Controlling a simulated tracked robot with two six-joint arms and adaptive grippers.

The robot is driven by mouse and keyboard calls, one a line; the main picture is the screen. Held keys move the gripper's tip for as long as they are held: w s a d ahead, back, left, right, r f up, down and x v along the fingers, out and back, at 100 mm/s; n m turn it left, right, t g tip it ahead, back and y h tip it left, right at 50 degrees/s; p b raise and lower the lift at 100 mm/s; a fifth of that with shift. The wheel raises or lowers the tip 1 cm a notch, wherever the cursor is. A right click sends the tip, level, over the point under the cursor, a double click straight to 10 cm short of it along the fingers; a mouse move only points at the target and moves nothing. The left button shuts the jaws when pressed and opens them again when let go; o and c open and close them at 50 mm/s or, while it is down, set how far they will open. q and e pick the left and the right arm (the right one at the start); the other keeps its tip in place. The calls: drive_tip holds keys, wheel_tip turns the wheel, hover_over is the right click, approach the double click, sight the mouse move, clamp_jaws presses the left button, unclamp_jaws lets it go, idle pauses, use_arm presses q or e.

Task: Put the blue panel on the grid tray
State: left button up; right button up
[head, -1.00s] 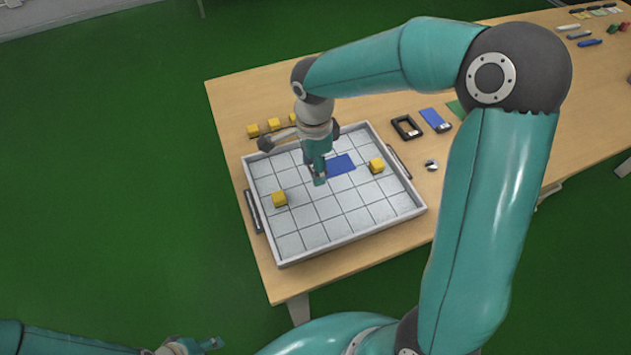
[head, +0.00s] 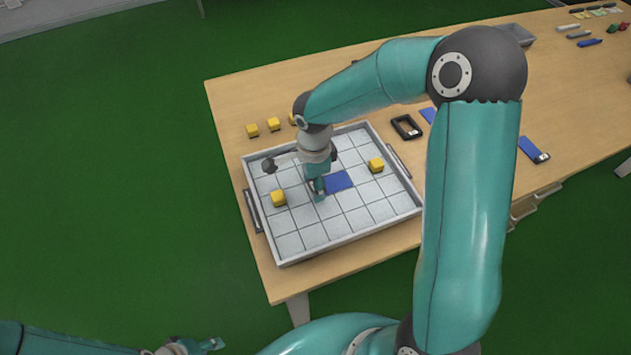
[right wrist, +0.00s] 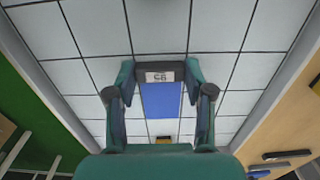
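The blue panel (head: 338,182) is over the middle of the white grid tray (head: 340,236) in the head view. In the right wrist view the blue panel (right wrist: 161,100) has a dark end with a white label, which sits between my fingers. My right gripper (head: 318,192) is shut on that end, and its fingers (right wrist: 160,72) touch both sides. I cannot tell whether the panel rests on the tray floor or is just above it. My left gripper (head: 212,343) is at the bottom left, away from the table; its opening is unclear.
Two yellow cubes (head: 278,198) (head: 376,165) stand on the tray, left and right of the panel. More yellow cubes (head: 252,130) lie behind the tray. A black frame (head: 406,127) and other blue panels (head: 534,148) lie on the table to the right.

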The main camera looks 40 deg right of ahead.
drive_tip(key=o, duration=0.3)
drive_tip(key=shift+o, duration=0.2)
drive_tip(key=shift+r, duration=0.2)
wheel_tip(320, 180, up, 12)
drive_tip(key=shift+p, duration=0.3)
idle(0.3)
